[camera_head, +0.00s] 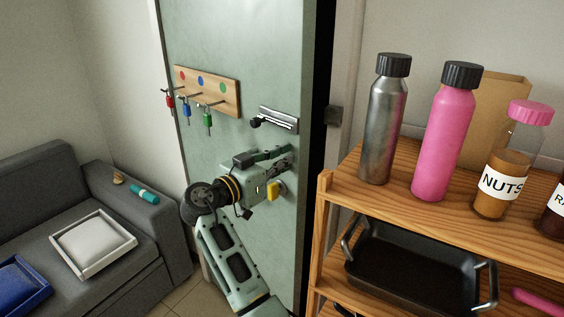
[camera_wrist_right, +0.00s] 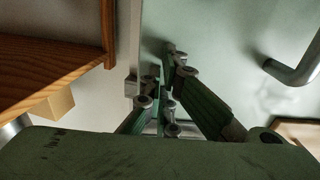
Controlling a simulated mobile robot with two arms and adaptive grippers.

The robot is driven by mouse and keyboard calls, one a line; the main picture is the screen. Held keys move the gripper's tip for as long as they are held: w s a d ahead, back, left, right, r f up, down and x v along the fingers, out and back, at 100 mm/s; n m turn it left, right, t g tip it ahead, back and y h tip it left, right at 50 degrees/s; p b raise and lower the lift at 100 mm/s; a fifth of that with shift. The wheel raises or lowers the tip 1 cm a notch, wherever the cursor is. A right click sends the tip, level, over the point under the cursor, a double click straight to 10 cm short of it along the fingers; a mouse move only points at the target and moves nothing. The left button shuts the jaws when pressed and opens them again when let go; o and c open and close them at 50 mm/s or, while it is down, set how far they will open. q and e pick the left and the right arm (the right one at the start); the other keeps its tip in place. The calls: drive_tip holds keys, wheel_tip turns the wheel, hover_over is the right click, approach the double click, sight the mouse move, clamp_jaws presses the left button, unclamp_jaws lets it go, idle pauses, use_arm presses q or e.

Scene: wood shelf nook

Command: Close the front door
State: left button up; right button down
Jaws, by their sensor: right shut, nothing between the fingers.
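The pale green front door (camera_head: 225,50) stands ajar, with a dark gap along its right edge. Its metal handle (camera_head: 280,120) is on the right part of the door; a handle also shows at the right in the right wrist view (camera_wrist_right: 294,66). My right gripper (camera_head: 286,154) is in front of the door, just below the handle and near the door's free edge. In the right wrist view its fingers (camera_wrist_right: 165,105) are shut and empty, close to the door's edge. Whether they touch the door I cannot tell. My left gripper is not in view.
A wooden shelf (camera_head: 400,205) with bottles and a black pan (camera_head: 415,275) stands close at the right. A grey sofa (camera_head: 30,185) with trays is at the left.

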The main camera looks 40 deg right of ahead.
drive_tip(key=w+d+r+n+t+b, duration=0.1)
drive_tip(key=w+d+t+b, duration=0.1)
drive_tip(key=d, duration=1.1)
drive_tip(key=shift+w+b, duration=0.6)
drive_tip(key=shift+b, duration=0.2)
drive_tip(key=shift+d+r, duration=0.1)
drive_tip(key=f+v, duration=0.1)
drive_tip(key=v, duration=1.1)
drive_tip(key=shift+a, duration=0.4)
